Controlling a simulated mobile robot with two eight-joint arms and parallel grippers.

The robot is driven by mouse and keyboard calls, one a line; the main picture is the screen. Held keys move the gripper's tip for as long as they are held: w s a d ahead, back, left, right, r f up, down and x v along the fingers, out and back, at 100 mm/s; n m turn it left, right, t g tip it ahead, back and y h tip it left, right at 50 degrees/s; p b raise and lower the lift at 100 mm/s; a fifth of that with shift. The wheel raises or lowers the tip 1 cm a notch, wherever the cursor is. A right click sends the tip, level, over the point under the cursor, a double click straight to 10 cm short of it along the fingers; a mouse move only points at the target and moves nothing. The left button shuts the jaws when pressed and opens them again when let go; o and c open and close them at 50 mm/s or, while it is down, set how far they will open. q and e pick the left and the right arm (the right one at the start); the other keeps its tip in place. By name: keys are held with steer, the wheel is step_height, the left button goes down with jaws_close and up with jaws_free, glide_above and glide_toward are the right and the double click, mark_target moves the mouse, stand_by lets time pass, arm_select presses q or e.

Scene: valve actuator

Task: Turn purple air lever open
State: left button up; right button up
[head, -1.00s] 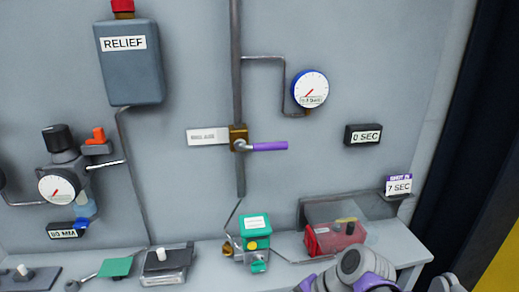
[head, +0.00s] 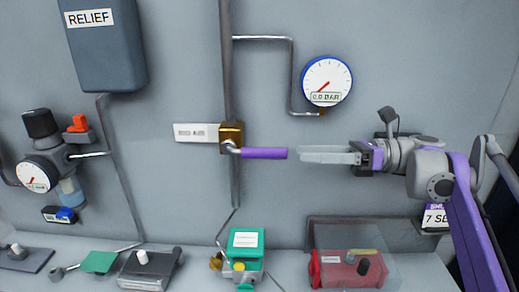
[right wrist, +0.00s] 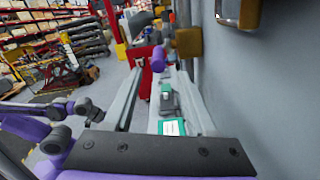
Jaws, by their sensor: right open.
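The purple air lever (head: 264,153) points right, level, from a brass valve (head: 231,134) on a vertical pipe. A white label plate sits left of the valve. My right gripper (head: 299,154) is open and empty. Its fingers point left at the lever's end, at about the same height, with a small gap in the head view. In the right wrist view the purple lever end (right wrist: 158,60) shows just beyond and between the two fingertips (right wrist: 160,74), with the brass valve (right wrist: 188,42) to its right. My left gripper does not show in the head view.
A round gauge (head: 326,81) reading 0.0 BAR hangs above my right gripper. The relief box (head: 105,48) is at upper left. A green-topped device (head: 246,240) and a red box (head: 347,270) under a clear cover stand below. The wall around the lever is mostly clear.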

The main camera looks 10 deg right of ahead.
mark_target(246, 152)
steer(key=x, duration=1.1)
steer(key=shift+s, duration=0.1)
jaws_close()
stand_by(1.1)
